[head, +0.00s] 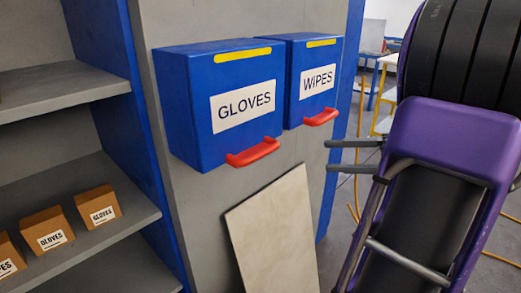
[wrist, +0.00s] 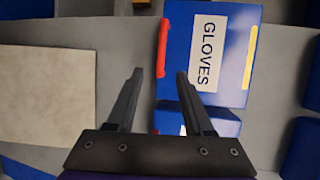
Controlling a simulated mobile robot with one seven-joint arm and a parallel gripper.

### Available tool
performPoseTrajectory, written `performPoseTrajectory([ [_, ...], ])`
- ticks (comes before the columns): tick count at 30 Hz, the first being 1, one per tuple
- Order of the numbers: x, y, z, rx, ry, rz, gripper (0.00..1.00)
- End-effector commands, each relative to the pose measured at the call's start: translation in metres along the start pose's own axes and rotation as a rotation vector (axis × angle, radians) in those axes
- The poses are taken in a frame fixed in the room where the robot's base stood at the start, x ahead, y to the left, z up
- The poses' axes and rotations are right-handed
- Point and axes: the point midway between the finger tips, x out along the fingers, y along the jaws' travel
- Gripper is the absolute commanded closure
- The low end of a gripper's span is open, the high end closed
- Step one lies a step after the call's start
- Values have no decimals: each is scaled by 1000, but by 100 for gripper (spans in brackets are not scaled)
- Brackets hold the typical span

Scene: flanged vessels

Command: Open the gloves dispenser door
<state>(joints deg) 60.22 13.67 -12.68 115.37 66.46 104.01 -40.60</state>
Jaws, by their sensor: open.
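The gloves dispenser (head: 205,85) is a blue box on a grey panel, with a white GLOVES label and a yellow strip on top. Its front looks closed. Its red handle (head: 253,152) runs along the lower front edge. In the wrist view the gloves dispenser (wrist: 235,85) is turned sideways, and its handle (wrist: 163,45) is at its left edge. My gripper (head: 327,156) is open and empty, to the right of the handle and apart from it. In the wrist view my gripper's fingertips (wrist: 160,74) lie in picture on either side of the handle's lower end.
The blue wipes dispenser (head: 313,65), with its own red handle (head: 321,118), stands right beside the gloves dispenser, close to my fingers. A pale board (head: 275,235) leans below. Shelves (head: 70,180) with brown boxes (head: 98,207) are at left.

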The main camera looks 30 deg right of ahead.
Motion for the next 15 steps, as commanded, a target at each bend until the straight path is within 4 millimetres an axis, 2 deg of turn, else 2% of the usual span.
performPoseTrajectory([
  [5, 9, -2, 0, 2, 8, -23, 48],
  [8, 25, -3, 0, 2, 7, -22, 48],
  [15, 78, -4, 0, 2, 7, -20, 48],
])
